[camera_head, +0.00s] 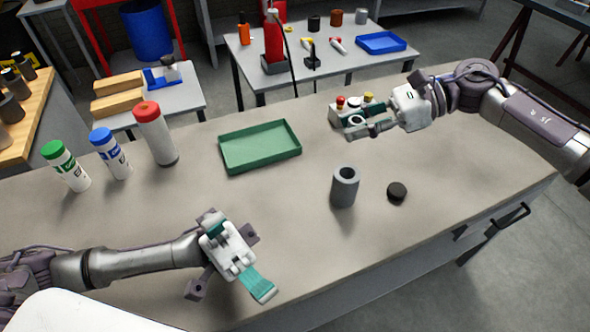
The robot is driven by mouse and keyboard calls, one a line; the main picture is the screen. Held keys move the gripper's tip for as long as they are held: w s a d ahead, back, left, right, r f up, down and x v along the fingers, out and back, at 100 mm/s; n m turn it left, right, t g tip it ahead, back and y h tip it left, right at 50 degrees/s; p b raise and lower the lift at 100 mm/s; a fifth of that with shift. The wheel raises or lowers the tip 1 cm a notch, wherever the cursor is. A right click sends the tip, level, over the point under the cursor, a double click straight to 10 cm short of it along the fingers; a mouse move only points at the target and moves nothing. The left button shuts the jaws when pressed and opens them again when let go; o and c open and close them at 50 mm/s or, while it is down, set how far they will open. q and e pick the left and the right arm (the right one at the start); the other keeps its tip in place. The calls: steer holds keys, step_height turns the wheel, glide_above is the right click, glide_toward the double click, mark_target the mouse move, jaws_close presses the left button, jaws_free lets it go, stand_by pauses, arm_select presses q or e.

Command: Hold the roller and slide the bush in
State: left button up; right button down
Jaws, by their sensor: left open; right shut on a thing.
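The roller appears to be the grey hollow cylinder (345,187), standing upright on the workbench right of centre, its open bore facing up. My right gripper (362,123) is beyond the roller and slightly to its right, above the bench. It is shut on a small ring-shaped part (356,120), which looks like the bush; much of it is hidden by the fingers. My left gripper (258,284) is open and empty near the bench's front edge, left of and nearer than the roller, apart from it.
A black disc (397,192) lies right of the roller. A green tray (260,164) lies behind it to the left. A box with coloured buttons (338,115) stands behind my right gripper. Bottles with red (155,135), blue (112,155) and green caps (67,168) stand at left.

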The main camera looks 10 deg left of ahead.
arm_select(q)
steer(key=w+d+f+m+t+y, duration=0.2)
steer(key=d+f+t+y, duration=0.1)
steer(key=f+t, duration=0.2)
steer(key=m+t+y, duration=0.3)
steer(key=t+y, duration=0.3)
steer(key=t, duration=1.1)
glide_toward(345, 182)
step_height(345, 182, down, 2)
steer(key=w+a, duration=0.1)
steer(key=w, duration=0.1)
steer(key=shift+y, duration=0.3)
steer(key=x, duration=1.1)
steer(key=shift+w+d+f, duration=0.2)
steer(key=shift+d, duration=0.05)
steer(key=shift+c, duration=0.2)
jaws_close()
